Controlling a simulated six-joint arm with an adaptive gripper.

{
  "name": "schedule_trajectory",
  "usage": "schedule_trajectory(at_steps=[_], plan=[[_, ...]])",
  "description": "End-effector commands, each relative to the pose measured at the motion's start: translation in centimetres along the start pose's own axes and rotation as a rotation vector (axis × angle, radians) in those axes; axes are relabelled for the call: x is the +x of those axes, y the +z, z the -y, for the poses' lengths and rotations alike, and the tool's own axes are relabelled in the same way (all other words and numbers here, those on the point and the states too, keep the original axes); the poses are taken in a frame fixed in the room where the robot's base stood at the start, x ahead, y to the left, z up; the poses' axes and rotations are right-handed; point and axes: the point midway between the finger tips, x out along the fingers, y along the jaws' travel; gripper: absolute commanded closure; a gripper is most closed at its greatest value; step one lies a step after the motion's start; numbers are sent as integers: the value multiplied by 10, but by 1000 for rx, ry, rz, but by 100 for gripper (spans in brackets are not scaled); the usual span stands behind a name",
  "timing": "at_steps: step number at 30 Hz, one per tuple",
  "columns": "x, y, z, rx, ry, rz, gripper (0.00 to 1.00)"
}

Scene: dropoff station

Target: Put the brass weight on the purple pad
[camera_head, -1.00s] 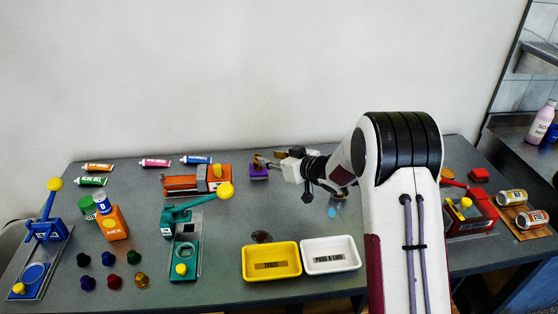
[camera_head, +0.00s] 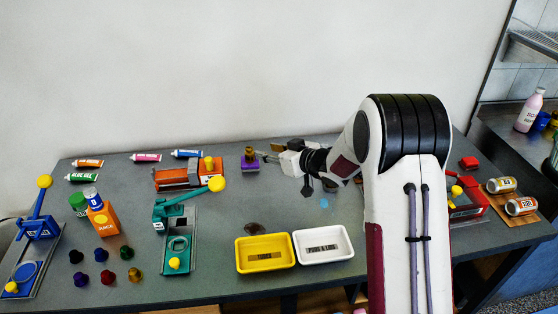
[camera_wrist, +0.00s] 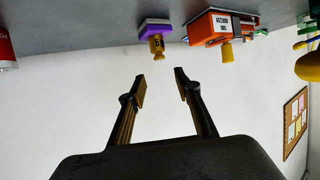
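The brass weight (camera_head: 249,153) stands upright on the purple pad (camera_head: 249,165) near the back middle of the table. In the wrist view, the picture is upside down, and the brass weight (camera_wrist: 157,46) hangs from the purple pad (camera_wrist: 155,27) in that flipped picture. My gripper (camera_head: 268,157) is just to the right of the weight in the head view. In the wrist view, my gripper (camera_wrist: 160,85) has its two fingers spread apart with nothing between them. The weight lies beyond the fingertips, apart from them.
An orange machine (camera_head: 190,176) stands close to the left of the pad. A green lever press (camera_head: 177,235), a yellow tray (camera_head: 264,266) and a white tray (camera_head: 323,262) are nearer the front. Paint tubes (camera_head: 146,158) lie at the back left. Table between the pad and trays is mostly clear.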

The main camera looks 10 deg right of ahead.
Motion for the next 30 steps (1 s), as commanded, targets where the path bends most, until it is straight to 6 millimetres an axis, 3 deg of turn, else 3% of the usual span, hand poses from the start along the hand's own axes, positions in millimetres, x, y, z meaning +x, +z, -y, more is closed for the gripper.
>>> schedule_trajectory(at_steps=[8,14,20,30], plan=[[-2,-4,-1,-2,10,1,67],[-18,-18,-9,-13,68,17,67],[-50,-42,-22,-23,175,51,67],[-124,-71,-31,-9,354,134,67]])
